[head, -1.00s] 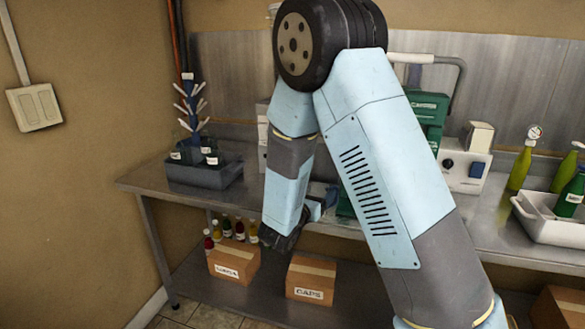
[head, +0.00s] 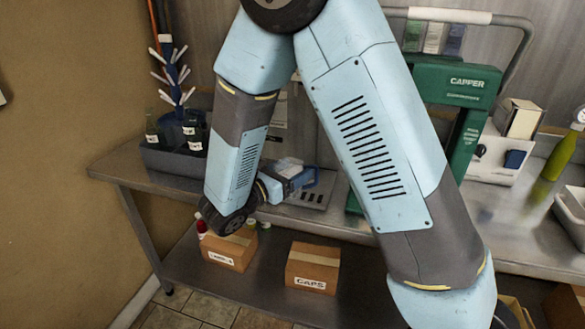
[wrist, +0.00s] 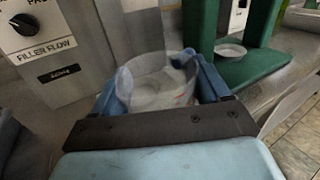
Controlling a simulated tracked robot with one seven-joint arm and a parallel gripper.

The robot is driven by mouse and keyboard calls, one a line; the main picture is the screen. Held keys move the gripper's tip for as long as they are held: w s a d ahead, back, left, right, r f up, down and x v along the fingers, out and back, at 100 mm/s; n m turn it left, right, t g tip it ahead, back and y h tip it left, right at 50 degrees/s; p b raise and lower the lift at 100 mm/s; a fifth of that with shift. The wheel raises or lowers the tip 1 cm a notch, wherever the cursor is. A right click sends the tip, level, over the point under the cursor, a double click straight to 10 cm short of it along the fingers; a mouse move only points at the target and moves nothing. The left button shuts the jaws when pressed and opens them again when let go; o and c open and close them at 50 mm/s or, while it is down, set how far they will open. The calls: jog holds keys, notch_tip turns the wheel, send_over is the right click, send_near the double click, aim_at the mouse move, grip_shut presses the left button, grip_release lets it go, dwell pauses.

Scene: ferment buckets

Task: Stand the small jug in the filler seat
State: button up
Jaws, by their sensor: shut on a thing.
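The small jug (wrist: 158,88) is clear and see-through. In the wrist view it sits between the blue fingers of my gripper (wrist: 160,78), which is shut on it. In the head view my gripper (head: 299,179) is low over the bench, just in front of the filler; the jug there is small and partly hidden by the fingers. The filler's grey panel (wrist: 62,52), marked FILLER FLOW, is to the left of the jug in the wrist view. A slotted grey plate (head: 313,198) lies beside and below my gripper. I cannot tell whether the jug touches it; the seat is not clearly visible.
The green capper (head: 455,85) stands right of the filler, its base (wrist: 250,66) close to the jug's right. A bottle rack in a dark tub (head: 170,160) stands at left. Cardboard boxes (head: 312,265) are on the lower shelf. A green bottle (head: 555,160) stands at right.

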jog(key=shift+w+d+f, duration=0.1)
jog(key=shift+w+d, duration=0.65)
jog(key=shift+w, duration=1.2)
jog(key=shift+w+d+f, duration=0.15)
jog(key=shift+w+d, duration=0.6)
jog(key=shift+w, duration=1.25)
jog(key=shift+w+d+f, duration=0.1)
jog(key=shift+w+d, duration=0.65)
jog(key=shift+w, duration=1.2)
jog(key=shift+a+f, duration=0.15)
jog(key=shift+f, duration=0.05)
jog(key=shift+s+f, duration=0.1)
jog(key=shift+f, duration=0.9)
jog(key=o, duration=1)
jog(key=v, duration=1.3)
jog(key=shift+s+a, duration=0.3)
